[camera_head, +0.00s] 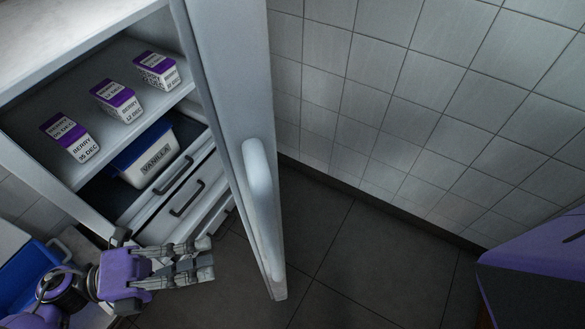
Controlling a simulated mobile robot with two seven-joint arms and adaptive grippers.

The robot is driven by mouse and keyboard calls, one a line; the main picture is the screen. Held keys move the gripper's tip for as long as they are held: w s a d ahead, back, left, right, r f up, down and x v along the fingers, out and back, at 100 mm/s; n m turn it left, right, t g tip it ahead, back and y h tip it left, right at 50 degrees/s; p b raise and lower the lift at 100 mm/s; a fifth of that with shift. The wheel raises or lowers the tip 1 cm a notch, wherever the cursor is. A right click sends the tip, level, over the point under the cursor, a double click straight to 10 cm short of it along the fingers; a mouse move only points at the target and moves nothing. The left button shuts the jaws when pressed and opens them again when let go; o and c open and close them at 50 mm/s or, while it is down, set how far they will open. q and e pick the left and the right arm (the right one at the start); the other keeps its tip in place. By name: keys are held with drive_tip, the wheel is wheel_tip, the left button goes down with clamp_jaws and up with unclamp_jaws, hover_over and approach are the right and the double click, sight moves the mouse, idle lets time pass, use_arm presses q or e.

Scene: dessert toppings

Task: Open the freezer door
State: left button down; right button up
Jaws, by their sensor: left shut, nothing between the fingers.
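The freezer door (228,105) stands wide open, swung out to the right of the cabinet (27,165). Its long, pale handle (260,205) is on the door's face, toward the right. My left gripper (209,260) is at the lower left, in front of the lower drawers and left of the door's inner side. Its fingers are close together, pointing right, with nothing between them. It is apart from the handle. My right gripper is not in view.
Inside are several berry cartons (116,101) on a shelf, a vanilla tub (147,157) with a blue lid, and drawers (186,197). A tiled wall (400,110) stands behind the door. Bare dark floor (370,260) lies right of it. A purple item (540,262) is at far right.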

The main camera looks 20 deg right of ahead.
use_arm(q)
drive_tip(key=s+d, duration=0.1)
drive_tip(key=d, duration=0.6)
drive_tip(key=shift+d, duration=0.15)
drive_tip(key=shift+s, duration=0.1)
